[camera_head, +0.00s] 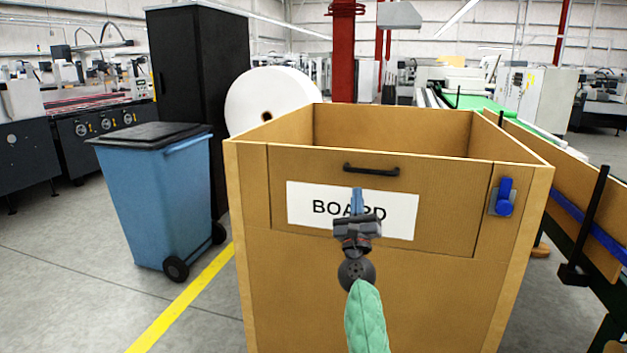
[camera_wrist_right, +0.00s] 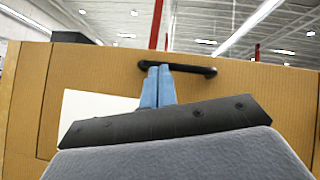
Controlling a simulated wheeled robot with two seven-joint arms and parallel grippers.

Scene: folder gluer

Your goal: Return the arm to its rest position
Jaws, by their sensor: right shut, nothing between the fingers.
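My right gripper (camera_head: 357,201) is in front of the wooden bin labelled BOARD, with its arm coming up from the bottom of the head view. Its blue fingers are together with nothing between them. They overlap the white label (camera_head: 300,205) in the head view. In the right wrist view the shut fingers (camera_wrist_right: 158,85) point up at the black handle (camera_wrist_right: 190,69) on the bin's front panel. I cannot tell whether the fingertips touch the handle. My left gripper is not in view.
The large brown bin (camera_head: 290,290) fills the middle, with a blue latch (camera_head: 505,197) at its right. A blue wheeled bin (camera_head: 165,205) stands on the left before a black cabinet (camera_head: 188,80). A conveyor with a brown side board (camera_head: 560,170) runs along the right. Floor is clear at lower left.

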